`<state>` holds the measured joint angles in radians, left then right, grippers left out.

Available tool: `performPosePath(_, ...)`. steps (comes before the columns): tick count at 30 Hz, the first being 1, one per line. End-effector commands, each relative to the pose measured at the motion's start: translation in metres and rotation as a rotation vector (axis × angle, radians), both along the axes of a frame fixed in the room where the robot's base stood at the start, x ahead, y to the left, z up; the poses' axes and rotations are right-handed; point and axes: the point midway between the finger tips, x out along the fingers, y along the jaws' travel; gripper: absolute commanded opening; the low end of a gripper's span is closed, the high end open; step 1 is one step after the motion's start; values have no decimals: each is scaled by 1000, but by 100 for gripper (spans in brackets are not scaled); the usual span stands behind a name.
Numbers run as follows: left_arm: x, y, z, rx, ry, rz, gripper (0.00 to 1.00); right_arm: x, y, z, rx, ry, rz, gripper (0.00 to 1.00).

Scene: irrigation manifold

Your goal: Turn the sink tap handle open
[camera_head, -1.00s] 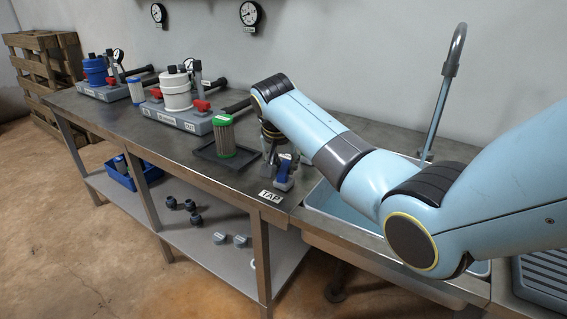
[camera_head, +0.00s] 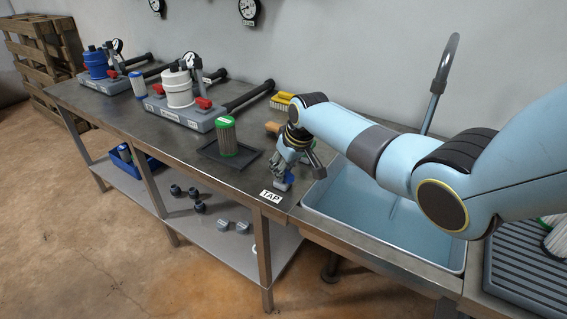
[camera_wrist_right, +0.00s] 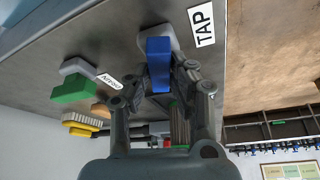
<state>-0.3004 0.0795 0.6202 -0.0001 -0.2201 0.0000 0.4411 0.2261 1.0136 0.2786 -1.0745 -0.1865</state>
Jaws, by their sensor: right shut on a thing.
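The tap handle is blue on a small grey body beside the TAP label (camera_head: 271,196), at the bench's front edge left of the sink (camera_head: 335,222). In the head view my right gripper (camera_head: 286,174) reaches down onto it and hides most of it. In the right wrist view the blue handle (camera_wrist_right: 158,62) stands between the two fingers of my right gripper (camera_wrist_right: 166,80), which are shut on it. The TAP label also shows there (camera_wrist_right: 203,25). The sink's curved grey spout (camera_head: 440,80) rises behind the basin. My left gripper is not in view.
A green-capped filter (camera_head: 227,137) stands on a black tray (camera_head: 210,153) left of the gripper. Two manifold units, one with a white canister (camera_head: 178,88) and one with a blue canister (camera_head: 96,65), stand further left. A yellow brush (camera_head: 281,101) lies behind. A ribbed drainer (camera_head: 515,275) is at right.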

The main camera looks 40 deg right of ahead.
Motion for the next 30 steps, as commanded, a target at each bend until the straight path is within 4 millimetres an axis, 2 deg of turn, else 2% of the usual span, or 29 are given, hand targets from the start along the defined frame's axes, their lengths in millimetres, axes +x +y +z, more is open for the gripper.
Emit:
performPosePath(13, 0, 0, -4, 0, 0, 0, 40, 1, -2, -1, -1, 1, 291, 0)
performPosePath(30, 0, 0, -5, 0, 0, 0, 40, 0, -2, -1, -2, 1, 365, 0)
